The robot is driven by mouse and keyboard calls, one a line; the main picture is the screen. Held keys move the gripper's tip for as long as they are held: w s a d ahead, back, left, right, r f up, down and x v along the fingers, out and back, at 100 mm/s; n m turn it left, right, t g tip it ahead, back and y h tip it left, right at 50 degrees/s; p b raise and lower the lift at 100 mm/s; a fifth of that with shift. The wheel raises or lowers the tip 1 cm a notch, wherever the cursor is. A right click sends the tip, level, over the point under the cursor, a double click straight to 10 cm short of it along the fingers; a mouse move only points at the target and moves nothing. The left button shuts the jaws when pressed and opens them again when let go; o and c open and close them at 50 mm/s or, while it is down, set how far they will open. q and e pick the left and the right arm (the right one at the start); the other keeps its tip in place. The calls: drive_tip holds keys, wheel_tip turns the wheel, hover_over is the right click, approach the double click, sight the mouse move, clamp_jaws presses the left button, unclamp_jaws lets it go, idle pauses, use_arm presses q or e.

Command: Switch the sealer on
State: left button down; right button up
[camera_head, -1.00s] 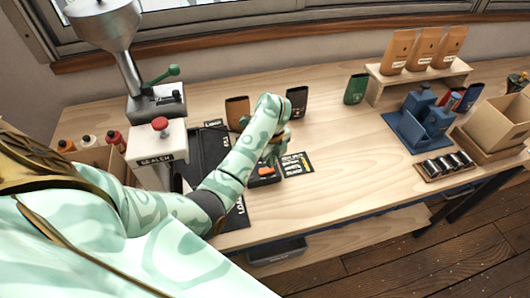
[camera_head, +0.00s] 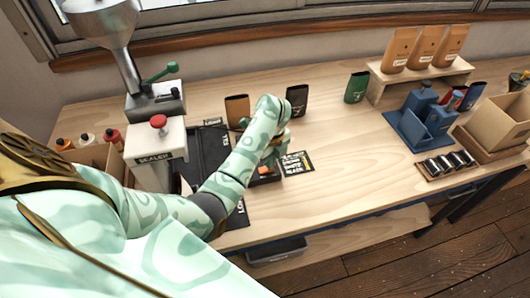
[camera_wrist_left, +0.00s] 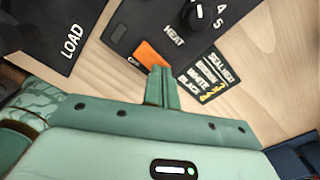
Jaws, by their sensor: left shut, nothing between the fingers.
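The white sealer (camera_head: 168,139) with its "SEALER" label and red knob stands at the left of the bench. A dark control box (camera_wrist_left: 135,17) carries a heat knob (camera_wrist_left: 192,17) and an orange switch (camera_wrist_left: 150,53). My left gripper (camera_wrist_left: 160,72) is shut and empty, its fingertips pointing at the orange switch and covering its near edge in the left wrist view. In the head view my left gripper (camera_head: 273,160) is low over the control box and hides most of it. I cannot tell whether the fingertips touch the switch. My right gripper is out of view.
A heat chart card (camera_head: 297,163) lies right of the control box. A black mat marked "LOAD" (camera_wrist_left: 50,30) lies left of it. Brown (camera_head: 237,109) and black (camera_head: 297,99) pouches stand behind. The bench's middle right is clear.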

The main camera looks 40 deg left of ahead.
use_arm(q)
drive_tip(key=shift+f, duration=0.35)
wheel_tip(320, 180, up, 7)
drive_tip(key=p, duration=0.6)
drive_tip(key=shift+r, duration=0.1)
idle(0.5)
